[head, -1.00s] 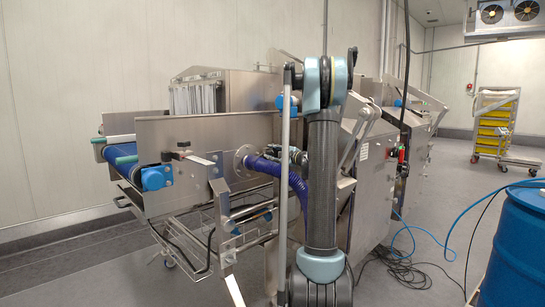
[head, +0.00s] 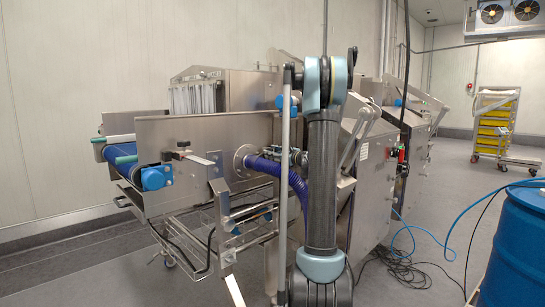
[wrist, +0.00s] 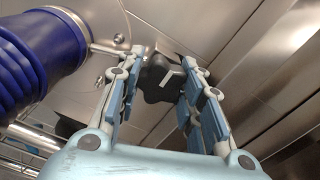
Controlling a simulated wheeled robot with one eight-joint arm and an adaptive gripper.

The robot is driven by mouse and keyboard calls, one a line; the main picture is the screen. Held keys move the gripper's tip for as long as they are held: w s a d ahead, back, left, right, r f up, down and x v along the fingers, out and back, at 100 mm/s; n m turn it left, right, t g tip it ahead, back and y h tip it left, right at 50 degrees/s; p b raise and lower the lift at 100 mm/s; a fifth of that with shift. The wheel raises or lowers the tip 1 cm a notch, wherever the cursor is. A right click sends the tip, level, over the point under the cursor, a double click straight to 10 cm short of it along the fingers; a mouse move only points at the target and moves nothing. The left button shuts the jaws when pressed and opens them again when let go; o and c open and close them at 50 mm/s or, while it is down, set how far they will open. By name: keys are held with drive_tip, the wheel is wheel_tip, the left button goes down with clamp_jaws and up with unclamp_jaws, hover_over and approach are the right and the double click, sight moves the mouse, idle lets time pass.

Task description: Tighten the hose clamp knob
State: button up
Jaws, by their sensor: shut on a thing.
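A black lobed knob (wrist: 156,82) with a pale stripe on its face sits between the fingertips of my gripper (wrist: 163,62) in the wrist view. The fingers are shut on it from both sides. A metal rod of the clamp (wrist: 104,48) runs from the knob side toward the blue-purple hose (wrist: 40,52) at the left. In the head view the hose (head: 265,167) leaves a round flange (head: 243,158) on the machine's side and bends down. My gripper (head: 287,153) is small there, just above the hose and partly hidden by my arm, so the knob cannot be made out.
A steel conveyor machine (head: 200,135) with a blue belt (head: 115,155) fills the left and middle. A wire rack (head: 195,235) hangs below. Blue and black cables (head: 395,262) lie on the floor. A blue drum (head: 520,245) stands at right, with free floor behind it.

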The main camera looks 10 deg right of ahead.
idle(0.3)
drive_tip(key=o, duration=1.1)
drive_tip(key=v, duration=1.2)
drive_tip(key=shift+f, duration=0.15)
drive_tip(key=shift+w, duration=0.1)
